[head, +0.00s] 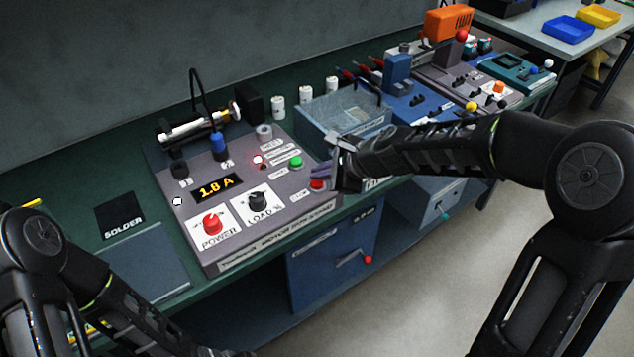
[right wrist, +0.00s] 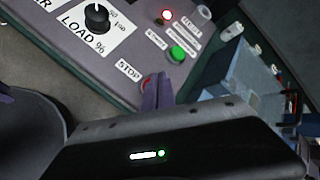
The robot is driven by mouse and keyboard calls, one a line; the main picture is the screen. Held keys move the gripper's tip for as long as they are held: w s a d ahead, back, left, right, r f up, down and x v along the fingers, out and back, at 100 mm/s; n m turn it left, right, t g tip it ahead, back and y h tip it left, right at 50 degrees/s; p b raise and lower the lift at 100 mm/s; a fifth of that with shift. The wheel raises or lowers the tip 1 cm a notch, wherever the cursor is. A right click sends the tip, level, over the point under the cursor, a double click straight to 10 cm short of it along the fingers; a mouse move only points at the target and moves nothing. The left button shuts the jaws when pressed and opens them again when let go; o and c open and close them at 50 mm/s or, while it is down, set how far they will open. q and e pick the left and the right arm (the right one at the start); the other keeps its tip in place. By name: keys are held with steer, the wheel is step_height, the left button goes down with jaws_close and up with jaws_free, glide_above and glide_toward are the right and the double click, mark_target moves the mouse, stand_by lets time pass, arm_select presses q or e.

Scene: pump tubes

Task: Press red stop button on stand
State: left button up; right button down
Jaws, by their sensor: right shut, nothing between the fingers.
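The test stand (head: 235,245) is a grey console on the green bench. Its red stop button (head: 317,184) sits at the panel's right edge, below the green button (head: 296,162). My right gripper (head: 319,171) is shut and empty, with its purple fingers at the stop button. In the right wrist view the stop button (right wrist: 147,83) shows beside the shut fingertips (right wrist: 163,82), partly hidden by them, under the STOP label (right wrist: 129,70). I cannot tell whether they touch. My left arm crosses the lower left; its gripper is out of the frame.
A red power knob (head: 212,223) and black load knob (head: 258,199) stand on the panel. The display (head: 217,187) reads 1.8 A. A clear-walled tank (head: 340,118) stands close behind my right gripper. A black SOLDER mat (head: 121,216) lies left.

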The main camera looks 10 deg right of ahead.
mark_target(320, 184)
steer(key=shift+f+b, duration=0.55)
steer(key=shift+f, duration=0.1)
stand_by(0.8)
steer(key=shift+r, duration=0.15)
steer(key=shift+r+p, duration=0.9)
steer(key=shift+p, duration=0.15)
step_height(320, 184, up, 5)
steer(key=p, duration=0.5)
stand_by(0.7)
